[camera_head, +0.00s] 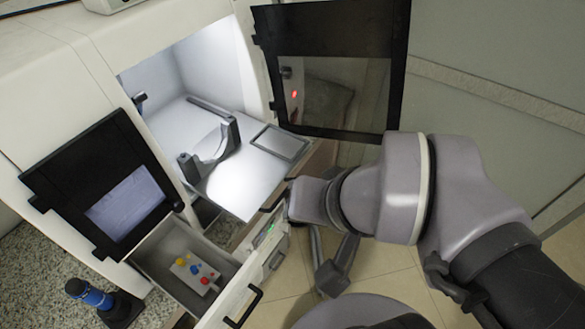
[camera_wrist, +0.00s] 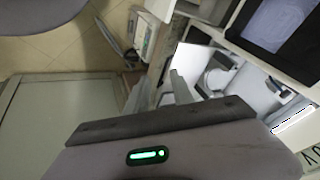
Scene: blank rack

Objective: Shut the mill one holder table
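The mill one holder table (camera_head: 240,185) is a pale flat plate with a grey arc-shaped holder on it. It sticks out of the lit, open mill chamber in the head view and also shows in the wrist view (camera_wrist: 185,49). My gripper (camera_head: 277,200) is close to the table's front right edge in the head view; its fingers are mostly hidden there. In the wrist view my gripper (camera_wrist: 160,92) has two fingers apart with nothing seen between them, beside the table plate. I cannot tell whether a finger touches the table.
A dark-framed glass door (camera_head: 335,65) stands open on the right; another dark panel (camera_head: 105,185) is open on the left. Below, an open drawer (camera_head: 155,265) holds a block with coloured knobs. A blue and black tool (camera_head: 92,294) stands on the speckled counter.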

